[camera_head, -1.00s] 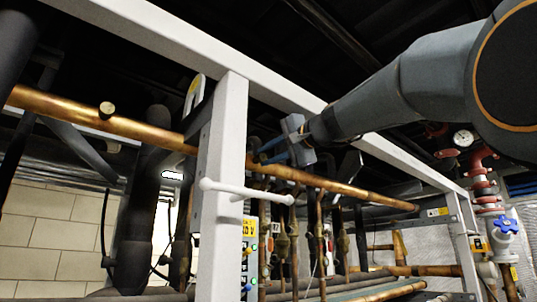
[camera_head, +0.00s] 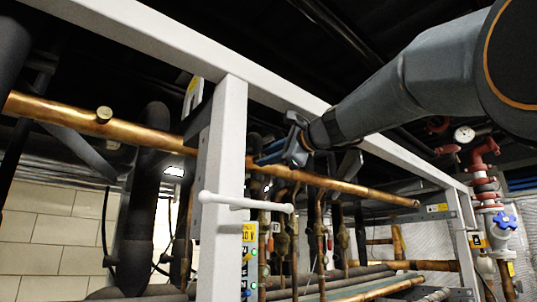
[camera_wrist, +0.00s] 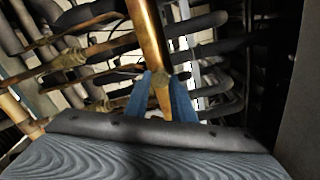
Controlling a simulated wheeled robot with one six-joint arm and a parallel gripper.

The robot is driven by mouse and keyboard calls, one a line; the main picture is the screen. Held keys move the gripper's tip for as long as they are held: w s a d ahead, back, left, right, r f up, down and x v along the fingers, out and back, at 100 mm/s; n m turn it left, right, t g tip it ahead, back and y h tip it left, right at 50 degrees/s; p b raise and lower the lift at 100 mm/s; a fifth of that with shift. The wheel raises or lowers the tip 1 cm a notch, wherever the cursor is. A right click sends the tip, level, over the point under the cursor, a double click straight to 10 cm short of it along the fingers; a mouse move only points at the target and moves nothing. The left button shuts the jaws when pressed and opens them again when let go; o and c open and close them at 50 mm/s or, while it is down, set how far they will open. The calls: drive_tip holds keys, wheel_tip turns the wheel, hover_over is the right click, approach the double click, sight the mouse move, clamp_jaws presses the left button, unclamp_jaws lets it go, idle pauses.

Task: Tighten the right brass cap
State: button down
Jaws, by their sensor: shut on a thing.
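A long copper pipe (camera_head: 340,185) runs slanting across the rack behind a white upright. The left brass cap (camera_head: 104,114) stands on its left stretch. My gripper (camera_head: 260,160) reaches in from the upper right, with its blue fingertips at the pipe just right of the upright. In the wrist view my gripper (camera_wrist: 161,90) has one blue finger on each side of a brass-coloured piece in line with the pipe (camera_wrist: 149,30). The fingers are closed on it. The right brass cap is mostly hidden by the fingers, and its outline is not clear.
The white frame upright (camera_head: 220,170) stands close left of my fingertips, with a white handle bar (camera_head: 245,202) in front. A white top beam (camera_head: 150,45) passes above. A blue-handled valve (camera_head: 505,221) and a gauge (camera_head: 464,134) are at the right.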

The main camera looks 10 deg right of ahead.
drive_tip(key=shift+m, duration=0.3)
drive_tip(key=c, duration=1.5)
unclamp_jaws()
drive_tip(key=shift+b+v, duration=1.6)
drive_tip(key=shift+v, duration=2.3)
